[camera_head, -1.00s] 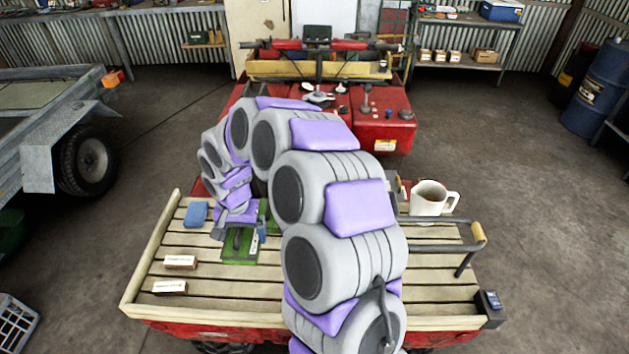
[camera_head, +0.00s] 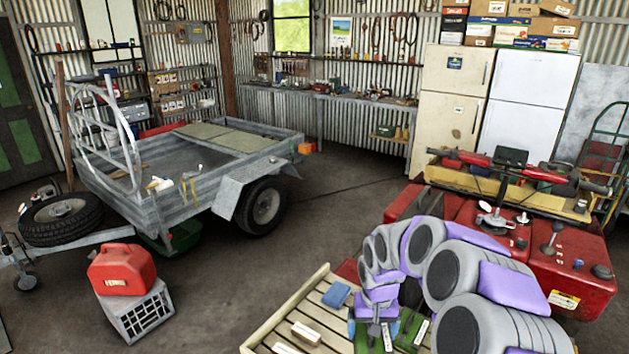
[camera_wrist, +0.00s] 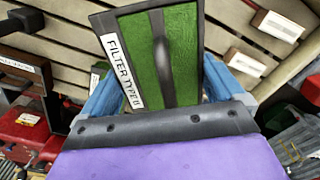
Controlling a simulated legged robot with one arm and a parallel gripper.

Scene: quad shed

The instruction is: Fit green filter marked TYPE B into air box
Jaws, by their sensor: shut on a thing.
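A green filter in a black frame (camera_wrist: 182,55) stands large in the wrist view, with a white label reading FILTER TYPE B and a dark handle bar. My gripper (camera_wrist: 162,92) is shut on it, its blue fingers on either side. In the head view my gripper (camera_head: 374,324) is over the wooden deck, with the held green filter (camera_head: 363,342) partly hidden at the lower edge. A second green piece with a white label (camera_head: 411,329) shows just to its right. I cannot clearly make out the air box.
A dark-framed labelled part (camera_wrist: 25,70) is at the left of the wrist view. A trailer (camera_head: 215,165) and a red fuel can (camera_head: 122,270) stand left, with floor between.

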